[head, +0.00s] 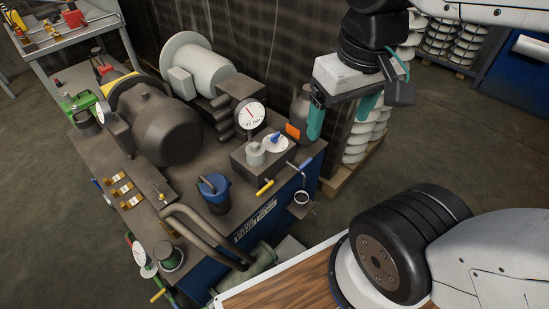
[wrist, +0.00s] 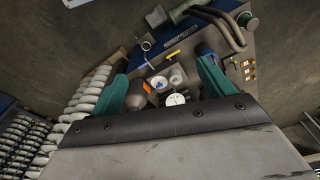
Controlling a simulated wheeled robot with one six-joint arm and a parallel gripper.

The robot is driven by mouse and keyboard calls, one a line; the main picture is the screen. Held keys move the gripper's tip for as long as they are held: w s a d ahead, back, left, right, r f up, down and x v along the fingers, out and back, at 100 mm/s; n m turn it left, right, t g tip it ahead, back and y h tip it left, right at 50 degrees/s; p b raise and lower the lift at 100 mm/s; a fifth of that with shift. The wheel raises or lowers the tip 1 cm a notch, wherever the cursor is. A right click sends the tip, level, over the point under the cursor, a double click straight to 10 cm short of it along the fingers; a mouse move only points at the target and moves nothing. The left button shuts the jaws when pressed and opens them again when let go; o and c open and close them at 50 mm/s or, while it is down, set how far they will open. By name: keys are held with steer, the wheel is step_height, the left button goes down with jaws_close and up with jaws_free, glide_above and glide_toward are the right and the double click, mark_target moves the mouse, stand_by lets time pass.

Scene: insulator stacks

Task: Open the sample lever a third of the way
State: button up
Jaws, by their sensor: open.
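A small yellow-handled lever (head: 264,187) sticks out from the front of the grey block on the bench; it is likely the sample lever, though no label is readable. It also shows in the wrist view (wrist: 173,55), between my fingers in the picture. The lever is apart from both fingers, which also show in the wrist view (wrist: 163,57).
The block (head: 250,168) carries a round gauge (head: 251,114), a grey cylinder (head: 256,157) and a white dish with a blue piece. An orange block (head: 293,131) and a blue container (head: 214,190) stand nearby. White insulator stacks (head: 365,135) rise behind my gripper.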

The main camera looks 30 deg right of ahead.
steer(key=shift+n, duration=0.6)
steer(key=w+f, duration=0.1)
steer(key=w, duration=0.2)
steer(key=w+d+f, duration=0.1)
steer(key=w, duration=0.3)
steer(key=w+d+f, duration=0.1)
steer(key=w+f, duration=0.1)
steer(key=w, duration=0.2)
steer(key=shift+w, duration=0.1)
steer(key=n+g, duration=0.1)
steer(key=n, duration=0.2)
glide_above(306, 162)
steer(key=f, duration=3.4)
steer(key=shift+a+f, duration=0.2)
steer(key=shift+f, duration=0.05)
step_height(306, 162, down, 7)
steer(key=shift+r, duration=0.1)
steer(key=shift+f, duration=0.6)
steer(key=c, duration=1)
